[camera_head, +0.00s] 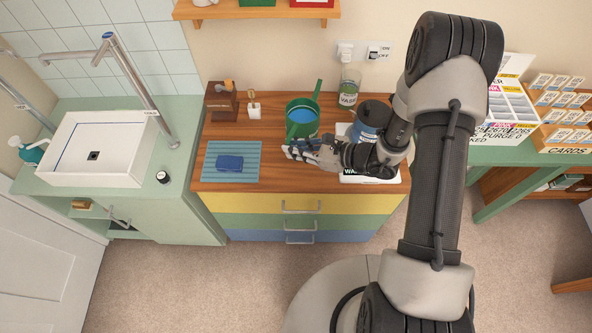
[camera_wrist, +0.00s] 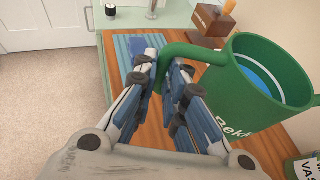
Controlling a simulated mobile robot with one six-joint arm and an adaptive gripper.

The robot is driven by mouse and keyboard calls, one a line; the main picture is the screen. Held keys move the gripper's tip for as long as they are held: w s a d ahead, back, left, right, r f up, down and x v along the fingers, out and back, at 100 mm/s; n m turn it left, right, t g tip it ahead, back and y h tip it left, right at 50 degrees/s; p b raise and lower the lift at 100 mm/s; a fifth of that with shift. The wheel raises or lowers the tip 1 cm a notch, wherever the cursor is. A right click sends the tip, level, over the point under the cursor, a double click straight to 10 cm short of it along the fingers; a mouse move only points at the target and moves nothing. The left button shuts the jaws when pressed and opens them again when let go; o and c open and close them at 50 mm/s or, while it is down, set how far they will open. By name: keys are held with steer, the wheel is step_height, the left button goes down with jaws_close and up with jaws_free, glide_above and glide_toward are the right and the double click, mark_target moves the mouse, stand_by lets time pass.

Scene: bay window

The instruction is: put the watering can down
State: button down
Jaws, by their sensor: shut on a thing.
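The green watering can (camera_head: 312,133) is upright over the wooden top of the drawer cabinet, with blue water inside. It also shows large on the right of the wrist view (camera_wrist: 245,110), with white lettering on its side. My gripper (camera_head: 290,150) is on the near side of the can. In the wrist view my gripper (camera_wrist: 168,64) is shut on the can's green handle (camera_wrist: 195,52). The can's base is partly hidden, and I cannot tell whether it touches the wooden top.
A blue ribbed mat (camera_head: 215,174) with a dark blue sponge (camera_head: 229,162) lies left of the can. A wooden block (camera_head: 222,101), a small brush (camera_head: 254,110), a glass jar (camera_head: 349,88) and a blue container (camera_head: 366,128) stand around it. A sink (camera_head: 70,165) is at the left.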

step_height(320, 180, down, 12)
steer(key=b, duration=0.3)
steer(key=shift+w, duration=0.1)
steer(key=c, duration=2.1)
jaws_free()
steer(key=shift+f+b, duration=0.25)
steer(key=shift+b, duration=0.1)
steer(key=o, duration=0.4)
steer(key=shift+o, duration=0.2)
steer(key=shift+r, duration=0.1)
